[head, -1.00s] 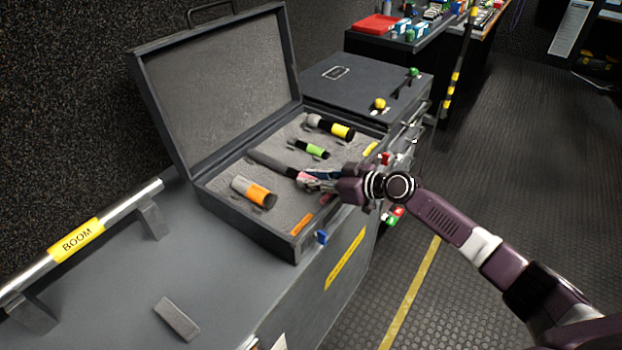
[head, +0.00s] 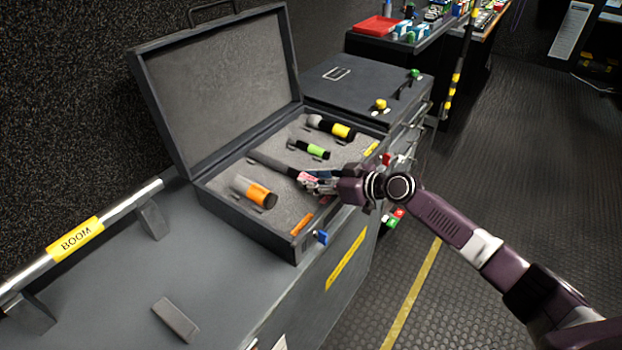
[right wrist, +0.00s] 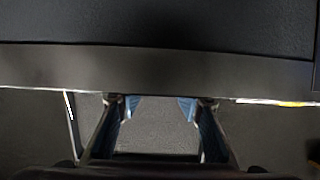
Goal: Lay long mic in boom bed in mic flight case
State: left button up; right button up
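The open mic flight case (head: 228,214) has a grey foam bed. The long mic (head: 270,163) is a slim dark rod over the middle of the foam, between the green-banded and orange-banded mics. Its near end is hidden at my right gripper (head: 312,181), with a pink patch there. I cannot tell whether the mic is fully down in its recess. In the right wrist view the fingers of my right gripper (right wrist: 159,106) stand apart with grey surface between them and no mic visible in the gap. My left gripper is out of view.
A green-banded mic (head: 310,149), yellow-banded mic (head: 331,128) and orange-banded mic (head: 255,192) lie in the foam. The raised lid (head: 215,85) stands behind. A boom pole (head: 76,238) and a grey block (head: 176,320) are on the left counter.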

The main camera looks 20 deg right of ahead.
jog(key=shift+s+p, duration=0.15)
jog(key=shift+p, duration=0.45)
jog(key=b+v, duration=0.1)
jog(key=v, duration=1.1)
jog(key=shift+r, duration=0.25)
jog(key=shift+d, duration=0.1)
